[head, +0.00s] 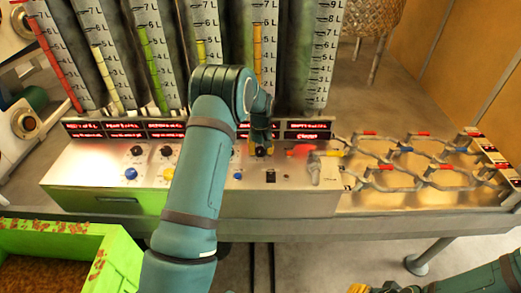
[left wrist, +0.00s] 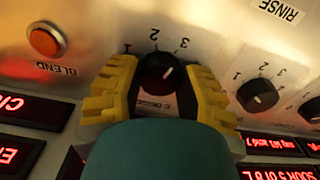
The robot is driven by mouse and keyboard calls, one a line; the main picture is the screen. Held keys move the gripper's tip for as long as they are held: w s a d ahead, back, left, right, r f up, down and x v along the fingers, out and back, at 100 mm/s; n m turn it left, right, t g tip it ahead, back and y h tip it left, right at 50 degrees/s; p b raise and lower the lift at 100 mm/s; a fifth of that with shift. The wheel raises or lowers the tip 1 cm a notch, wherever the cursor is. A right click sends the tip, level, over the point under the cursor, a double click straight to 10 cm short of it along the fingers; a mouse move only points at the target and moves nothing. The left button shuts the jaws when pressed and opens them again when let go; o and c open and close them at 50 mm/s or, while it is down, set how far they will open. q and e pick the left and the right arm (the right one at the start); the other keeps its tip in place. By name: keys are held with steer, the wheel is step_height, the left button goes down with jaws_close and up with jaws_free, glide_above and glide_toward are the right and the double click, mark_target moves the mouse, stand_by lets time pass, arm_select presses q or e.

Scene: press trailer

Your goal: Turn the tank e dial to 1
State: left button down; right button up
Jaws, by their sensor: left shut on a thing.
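A dark dial (left wrist: 158,73) with a pale pointer line sits between the yellow fingers of my left gripper (left wrist: 158,88) in the left wrist view. The marks 1, 2 and 3 are printed around it, and the pointer leans toward the 3. The label below the dial is partly hidden and hard to read. The left gripper is shut on this dial. In the head view, the left gripper (head: 260,142) is at the panel's back row, below the tall gauges. My right gripper (head: 375,288) shows only partly at the bottom edge, so its opening is unclear.
A red BLEND button (left wrist: 46,40) is beside the held dial, with another dial (left wrist: 258,96) on the other side. The control panel (head: 95,182) has more knobs. A pipe grid (head: 420,165) lies right; a green bin (head: 115,265) stands front left.

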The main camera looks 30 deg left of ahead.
arm_select(q)
steer(key=n, duration=0.4)
steer(key=shift+s+f+n, duration=0.1)
steer(key=shift+n, duration=0.2)
steer(key=n+p, duration=0.1)
steer(key=n, duration=0.2)
steer(key=shift+n, duration=0.4)
steer(key=n+p, duration=0.1)
steer(key=n, duration=0.4)
steer(key=shift+n+p, duration=0.45)
steer(key=shift+n, duration=1.15)
steer(key=shift+f, duration=0.1)
steer(key=shift+c, duration=2.3)
jaws_free()
